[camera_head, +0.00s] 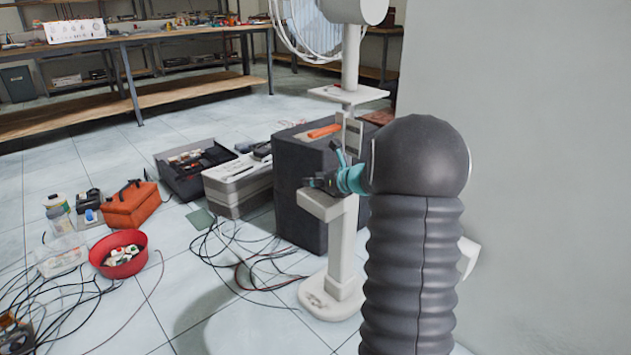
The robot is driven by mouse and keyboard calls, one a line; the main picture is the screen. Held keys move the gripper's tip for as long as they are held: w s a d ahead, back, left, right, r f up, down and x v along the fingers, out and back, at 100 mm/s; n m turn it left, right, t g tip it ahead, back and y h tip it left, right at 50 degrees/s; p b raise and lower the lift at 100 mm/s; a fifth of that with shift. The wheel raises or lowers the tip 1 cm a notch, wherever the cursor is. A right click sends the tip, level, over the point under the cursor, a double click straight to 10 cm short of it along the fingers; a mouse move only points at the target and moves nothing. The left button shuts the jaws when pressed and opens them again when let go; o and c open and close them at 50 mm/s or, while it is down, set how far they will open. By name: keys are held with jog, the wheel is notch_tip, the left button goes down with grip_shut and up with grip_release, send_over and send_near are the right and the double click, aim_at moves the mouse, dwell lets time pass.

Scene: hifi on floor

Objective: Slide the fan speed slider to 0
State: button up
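A white pedestal fan (341,262) stands on the tiled floor right of centre, its caged head cut off by the top edge. A pale panel (351,136) is on its column below a small white shelf (348,94). I cannot make out a slider or its setting. My gripper (318,183), dark with a teal part behind it, is at the fan's column, just above a lower white ledge (327,205). It is small and partly hidden by my dark arm, so I cannot tell whether its fingers are open or touching the fan.
A dark grey box (297,215) stands directly behind the column. Toolboxes, an orange bag (131,206), a red bowl (119,271) and loose cables (238,262) cover the floor at left. A grey wall (540,150) closes the right side.

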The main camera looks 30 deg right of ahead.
jog(key=shift+s, duration=0.1)
jog(key=v, duration=1.1)
jog(key=shift+s+r, duration=0.25)
jog(key=shift+s, duration=0.05)
jog(key=shift+d, duration=0.15)
